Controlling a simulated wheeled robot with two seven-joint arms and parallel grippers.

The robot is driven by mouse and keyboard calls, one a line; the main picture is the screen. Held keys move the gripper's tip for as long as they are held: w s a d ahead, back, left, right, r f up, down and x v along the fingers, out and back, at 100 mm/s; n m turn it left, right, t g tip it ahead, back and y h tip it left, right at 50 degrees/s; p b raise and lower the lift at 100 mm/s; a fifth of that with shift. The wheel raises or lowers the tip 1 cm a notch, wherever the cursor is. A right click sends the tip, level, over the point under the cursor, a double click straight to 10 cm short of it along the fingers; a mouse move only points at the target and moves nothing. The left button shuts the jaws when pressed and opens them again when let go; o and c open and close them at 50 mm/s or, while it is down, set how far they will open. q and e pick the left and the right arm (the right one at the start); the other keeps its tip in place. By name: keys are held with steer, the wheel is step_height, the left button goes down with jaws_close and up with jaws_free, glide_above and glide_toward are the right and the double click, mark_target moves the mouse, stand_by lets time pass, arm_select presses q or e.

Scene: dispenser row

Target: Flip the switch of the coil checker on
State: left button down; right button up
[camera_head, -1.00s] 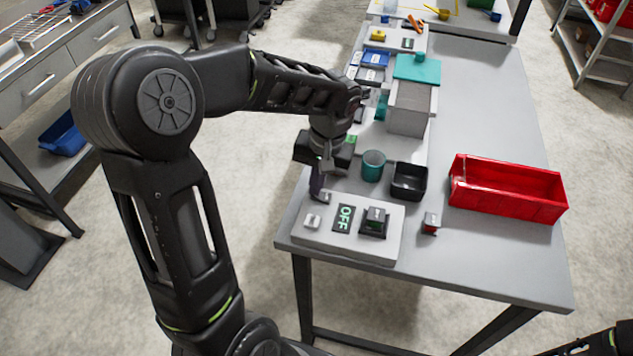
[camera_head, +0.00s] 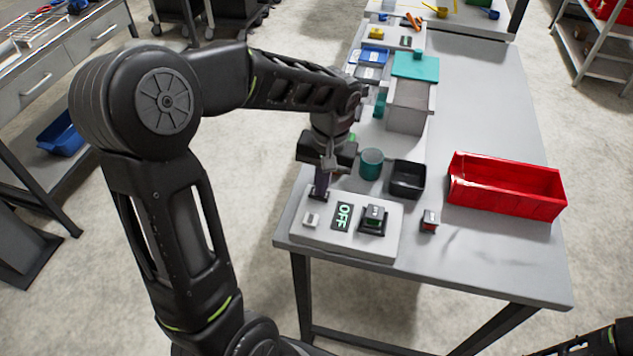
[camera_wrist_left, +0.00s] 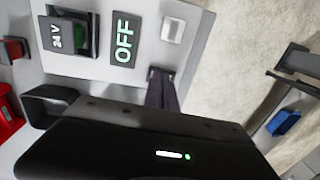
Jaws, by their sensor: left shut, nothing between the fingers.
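The coil checker (camera_head: 281,232) is a light grey panel at the near left of the table. My right gripper is not in view.
A teal cup (camera_head: 371,163) and a black bin (camera_head: 406,179) stand behind the panel. A small red and dark item (camera_head: 429,221) is to its right. A red bin (camera_head: 507,186) lies farther right. The table's front right is clear.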

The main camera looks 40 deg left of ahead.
mark_target(329, 196)
arm_select(q)
steer(key=shift+r, duration=0.1)
